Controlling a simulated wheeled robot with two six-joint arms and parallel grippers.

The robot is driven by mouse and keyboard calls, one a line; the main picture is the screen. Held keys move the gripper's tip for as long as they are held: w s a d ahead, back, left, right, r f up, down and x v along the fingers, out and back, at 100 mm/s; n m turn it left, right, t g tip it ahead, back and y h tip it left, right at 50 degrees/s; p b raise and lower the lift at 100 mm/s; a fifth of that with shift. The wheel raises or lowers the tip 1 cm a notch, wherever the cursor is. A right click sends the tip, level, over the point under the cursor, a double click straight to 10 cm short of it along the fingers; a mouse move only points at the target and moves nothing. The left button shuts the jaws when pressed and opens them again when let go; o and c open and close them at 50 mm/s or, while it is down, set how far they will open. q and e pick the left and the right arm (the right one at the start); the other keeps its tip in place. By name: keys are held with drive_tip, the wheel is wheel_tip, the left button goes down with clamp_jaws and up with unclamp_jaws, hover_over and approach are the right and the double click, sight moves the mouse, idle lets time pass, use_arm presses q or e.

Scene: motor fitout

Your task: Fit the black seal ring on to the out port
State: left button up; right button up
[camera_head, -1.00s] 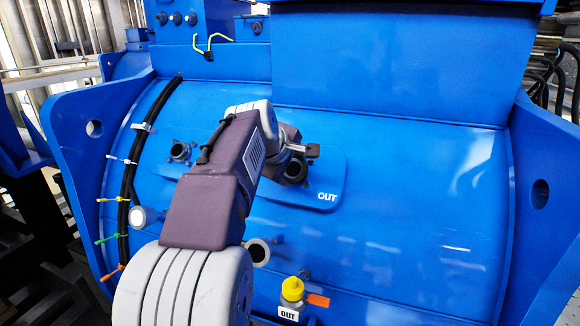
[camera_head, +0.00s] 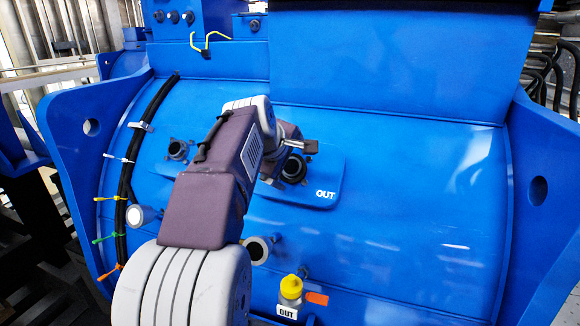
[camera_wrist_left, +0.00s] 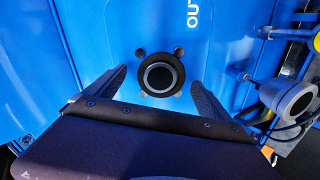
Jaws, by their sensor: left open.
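The out port (camera_head: 294,168) is a dark round opening on the blue plate, left of the white OUT lettering (camera_head: 326,194). In the left wrist view a thick black ring (camera_wrist_left: 146,77) shows around the grey rim of this port, with small studs around it. I take it for the black seal ring, lying at the port; whether it is fully seated I cannot tell. My left gripper (camera_wrist_left: 157,80) is open, one finger on each side of the ring and apart from it. In the head view it shows just above the port, partly hidden by my arm. My right gripper is not in view.
Another dark port (camera_head: 177,150) is at the left. Grey-faced round fittings (camera_head: 257,250) project below. A yellow-capped fitting (camera_head: 291,287) with an OUT tag and orange tab stands at the bottom. A black cable bundle (camera_head: 128,185) runs down the left. The right side of the housing is clear.

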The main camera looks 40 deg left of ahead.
use_arm(q)
drive_tip(key=b+v, duration=0.1)
drive_tip(key=v, duration=0.7)
idle(0.5)
